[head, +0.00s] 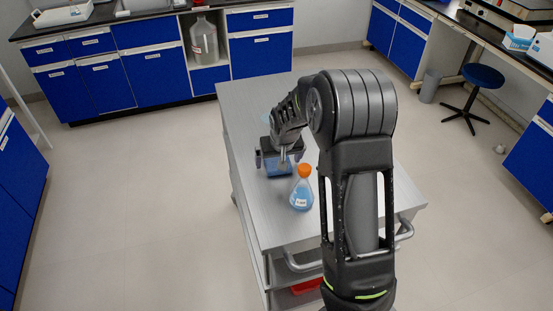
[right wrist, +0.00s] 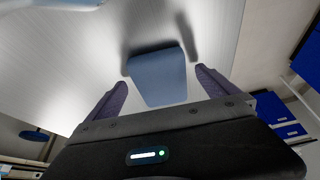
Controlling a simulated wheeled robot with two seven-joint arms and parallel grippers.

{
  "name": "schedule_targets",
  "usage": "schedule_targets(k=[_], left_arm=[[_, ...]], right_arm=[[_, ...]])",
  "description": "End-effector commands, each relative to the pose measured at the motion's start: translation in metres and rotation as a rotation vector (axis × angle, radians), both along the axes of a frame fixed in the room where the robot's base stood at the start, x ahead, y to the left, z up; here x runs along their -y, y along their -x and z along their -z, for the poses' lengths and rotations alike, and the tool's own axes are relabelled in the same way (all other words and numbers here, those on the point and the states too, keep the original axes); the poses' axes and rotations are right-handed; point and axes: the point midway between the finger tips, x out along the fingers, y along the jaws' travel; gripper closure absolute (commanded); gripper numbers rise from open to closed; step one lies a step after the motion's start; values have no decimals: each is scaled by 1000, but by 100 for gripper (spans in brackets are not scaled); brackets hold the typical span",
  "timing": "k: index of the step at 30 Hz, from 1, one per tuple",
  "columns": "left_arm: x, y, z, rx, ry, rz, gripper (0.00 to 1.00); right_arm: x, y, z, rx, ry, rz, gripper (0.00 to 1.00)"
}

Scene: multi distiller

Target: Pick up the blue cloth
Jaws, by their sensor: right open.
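The blue cloth (head: 277,167) lies on the grey metal cart top (head: 243,98), partly hidden by my right gripper (head: 278,163) in the head view. In the right wrist view the cloth (right wrist: 158,77) is a folded blue rectangle lying between and beyond the two purple-grey fingertips. My right gripper (right wrist: 160,90) is open and empty, just over the cloth, with a finger on each side of it. I cannot tell the exact height of the fingers above the cart. My left gripper is not in view.
A flask with blue liquid and an orange cap (head: 301,190) stands on the cart close to the right gripper. The cart's left side and far end look mostly clear. Blue cabinets (head: 105,80) line the back wall. A stool (head: 483,77) stands at the right.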

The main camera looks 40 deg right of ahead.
Motion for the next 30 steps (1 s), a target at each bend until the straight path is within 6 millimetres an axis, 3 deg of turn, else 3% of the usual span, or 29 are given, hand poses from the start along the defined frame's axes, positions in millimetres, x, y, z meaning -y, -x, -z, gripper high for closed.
schedule_targets(k=[18,30], left_arm=[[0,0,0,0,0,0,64],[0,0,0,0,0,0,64]], right_arm=[[0,-1,2,1,0,0,2],[0,-1,2,1,0,0,34]])
